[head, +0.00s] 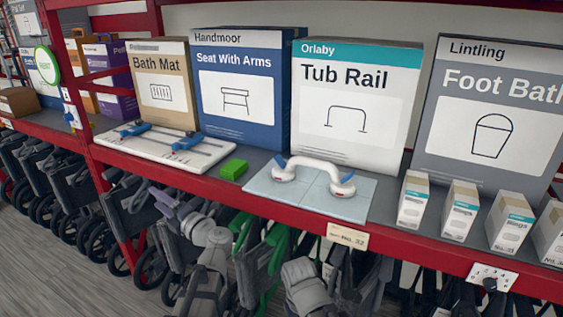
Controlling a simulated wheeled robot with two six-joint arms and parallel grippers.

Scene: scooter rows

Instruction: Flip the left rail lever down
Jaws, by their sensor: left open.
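A white tub rail (316,168) with an arched handle stands on a pale blue tile panel (318,208) at the front of the shelf. A small tab at the left end seems to stick up, but the left lever's exact angle is too small to tell. My left gripper (174,204) is open and empty, below the shelf edge, left of the rail and well apart from it.
A green block (233,169) lies just left of the tile. A white board (165,148) with blue-handled items is farther left. Small cartons (413,200) stand right of the tile, and large boxes (357,100) behind it. The red shelf edge (215,186) runs in front, with folded wheelchairs below.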

